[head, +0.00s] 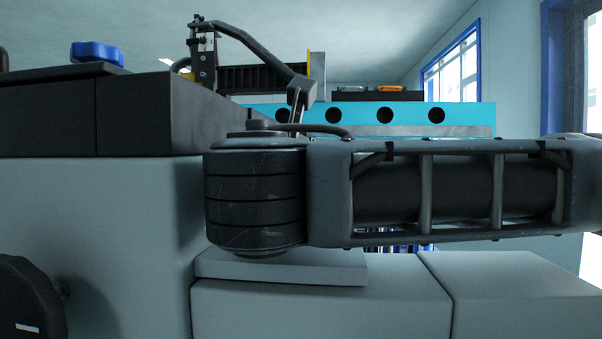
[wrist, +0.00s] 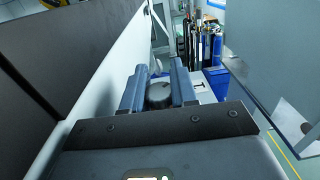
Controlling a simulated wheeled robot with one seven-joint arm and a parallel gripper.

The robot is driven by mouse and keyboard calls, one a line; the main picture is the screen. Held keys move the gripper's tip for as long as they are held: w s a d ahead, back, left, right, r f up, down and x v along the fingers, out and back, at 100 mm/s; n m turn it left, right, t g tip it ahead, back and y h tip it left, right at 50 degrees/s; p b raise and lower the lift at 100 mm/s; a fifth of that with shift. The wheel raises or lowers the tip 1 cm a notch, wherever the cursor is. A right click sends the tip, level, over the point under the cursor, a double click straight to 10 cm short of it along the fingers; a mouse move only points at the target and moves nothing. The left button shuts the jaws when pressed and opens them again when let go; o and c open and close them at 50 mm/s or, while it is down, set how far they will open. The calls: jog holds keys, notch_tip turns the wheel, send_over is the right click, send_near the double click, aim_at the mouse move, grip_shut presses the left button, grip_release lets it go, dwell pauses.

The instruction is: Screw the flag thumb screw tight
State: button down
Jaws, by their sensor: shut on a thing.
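In the wrist view my gripper (wrist: 160,70) points away, with one blue-grey finger on each side of a small grey rounded piece (wrist: 159,94). It is shut on this piece, which I take to be the flag thumb screw. The fingers cover its sides, and its flag and thread cannot be made out. How far the screw is seated cannot be told. In the head view my arm's dark links cross the middle, and neither the gripper's fingers nor the screw can be made out.
A pale wall runs close along the left of the wrist view, and a grey panel (wrist: 285,65) stands at right. In the head view a blue lobed knob (head: 97,51), a black lever clamp (head: 203,62) and a cyan bar with round holes (head: 470,116) are at the back. A black knob (head: 28,300) is lower left.

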dwell(0.4)
jog(key=c, duration=1.2)
grip_release()
jog(key=shift+o, duration=0.2)
jog(key=shift+s+a+b, duration=0.15)
jog(key=shift+s+b, duration=0.1)
jog(key=shift+s, duration=1.7)
jog(key=shift+s+a+b, duration=0.15)
jog(key=shift+s+b, duration=0.1)
jog(key=shift+s, duration=1.7)
